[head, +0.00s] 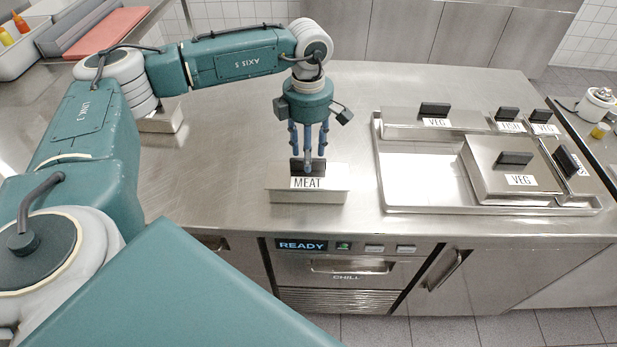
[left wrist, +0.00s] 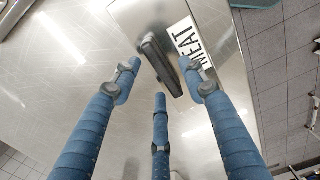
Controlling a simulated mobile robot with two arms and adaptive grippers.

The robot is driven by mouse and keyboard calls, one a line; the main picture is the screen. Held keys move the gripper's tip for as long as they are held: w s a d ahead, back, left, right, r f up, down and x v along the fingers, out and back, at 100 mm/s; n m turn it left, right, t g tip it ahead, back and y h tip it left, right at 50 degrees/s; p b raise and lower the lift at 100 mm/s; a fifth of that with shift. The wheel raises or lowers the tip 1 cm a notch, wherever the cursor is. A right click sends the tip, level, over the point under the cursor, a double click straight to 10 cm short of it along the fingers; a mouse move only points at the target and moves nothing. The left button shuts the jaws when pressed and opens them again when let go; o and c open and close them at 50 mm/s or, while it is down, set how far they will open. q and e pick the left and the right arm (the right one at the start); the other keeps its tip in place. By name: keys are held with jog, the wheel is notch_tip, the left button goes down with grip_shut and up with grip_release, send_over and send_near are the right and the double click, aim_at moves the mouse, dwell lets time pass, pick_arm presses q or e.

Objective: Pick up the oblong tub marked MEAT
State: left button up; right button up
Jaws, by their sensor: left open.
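The oblong steel tub marked MEAT (head: 309,196) stands on the steel counter, near its front edge. It has a black handle on its lid and a white label. In the left wrist view the tub's MEAT label (left wrist: 188,38) and the black handle (left wrist: 160,62) show close by. My left gripper (head: 309,160) is open and points down, directly over the tub. In the left wrist view its blue fingers (left wrist: 160,92) are spread apart, with the handle just beyond their tips. I cannot tell whether any finger touches the handle. My right gripper is not in view.
A steel tray (head: 415,180) with several lidded tubs marked VEG and FISH stands to the right. Another small tub (head: 162,118) is partly hidden behind my left arm. A red board (head: 108,30) lies at the far left. The counter (head: 230,190) around the MEAT tub is clear.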

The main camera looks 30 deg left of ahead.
pick_arm(q)
jog(key=shift+f, duration=1.15)
jog(key=c, duration=0.7)
grip_shut()
jog(key=shift+w+r, duration=0.1)
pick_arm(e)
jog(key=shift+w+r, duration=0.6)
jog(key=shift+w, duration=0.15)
